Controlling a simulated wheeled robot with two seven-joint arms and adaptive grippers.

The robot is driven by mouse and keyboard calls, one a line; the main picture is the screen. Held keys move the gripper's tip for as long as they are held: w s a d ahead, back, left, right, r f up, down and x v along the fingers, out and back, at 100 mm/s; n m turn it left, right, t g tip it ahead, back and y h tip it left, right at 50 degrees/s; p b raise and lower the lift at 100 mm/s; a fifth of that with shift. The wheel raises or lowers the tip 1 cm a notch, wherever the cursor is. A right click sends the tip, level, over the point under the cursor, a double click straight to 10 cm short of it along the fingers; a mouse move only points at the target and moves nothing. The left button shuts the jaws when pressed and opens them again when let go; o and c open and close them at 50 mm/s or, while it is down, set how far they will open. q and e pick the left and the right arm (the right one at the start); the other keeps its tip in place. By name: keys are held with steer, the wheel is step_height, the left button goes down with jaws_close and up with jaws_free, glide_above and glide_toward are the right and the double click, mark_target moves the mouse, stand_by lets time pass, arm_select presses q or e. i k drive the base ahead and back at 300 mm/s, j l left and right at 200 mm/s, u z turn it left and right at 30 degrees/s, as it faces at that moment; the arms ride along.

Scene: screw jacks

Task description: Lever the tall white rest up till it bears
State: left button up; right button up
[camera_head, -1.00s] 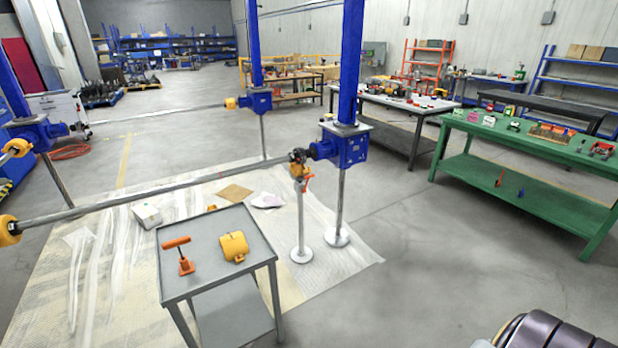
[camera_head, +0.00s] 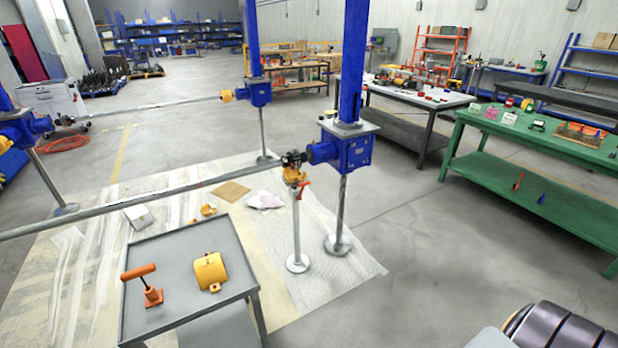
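The tall white rest (camera_head: 296,232) stands upright on a round foot on the sheeted floor, near the middle of the head view. It has a yellow head (camera_head: 293,175) and a small red-orange lever (camera_head: 305,186) at its upper right side. The head sits just under the right end of a long grey shaft (camera_head: 190,187), by a dark coupling (camera_head: 293,159). I cannot tell whether the head touches the shaft. A blue screw jack (camera_head: 346,150) stands right of the rest.
A grey cart (camera_head: 190,252) stands left of the rest, carrying an orange-handled tool (camera_head: 149,287) and a yellow part (camera_head: 210,271). A green table (camera_head: 540,140) is at right. The grey floor between rest and green table is clear.

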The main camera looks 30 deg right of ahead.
mark_target(303, 184)
steer(key=i+l, duration=0.2)
steer(key=l, duration=0.15)
steer(key=i+l, duration=0.45)
steer(key=l, duration=0.3)
